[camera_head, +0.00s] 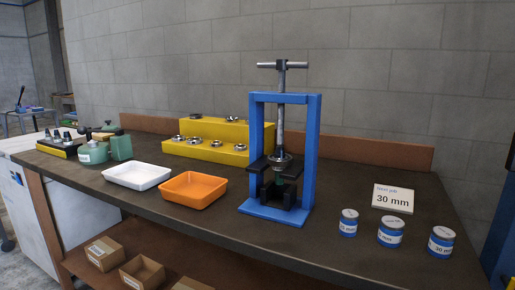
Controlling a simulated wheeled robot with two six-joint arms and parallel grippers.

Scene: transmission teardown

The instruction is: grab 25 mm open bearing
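Several small metal bearings sit on a yellow two-step stand (208,128) at the back of the bench. On the upper step are a left bearing (195,116) and a right bearing (232,118). On the lower step are more, among them a bearing (194,141) near the left and a bearing (240,147) at the right end. I cannot tell their sizes or which is open. Another ring-shaped metal part (280,161) is in the blue press (314,150). Neither of my grippers is in view.
A white tray (138,186) and an orange tray (170,198) lie in front of the stand. A sign (393,198) reads "30 mm". Blue cans (348,222) stand at the right. A green tool (120,147) is at the left. Cardboard boxes (143,272) sit below.

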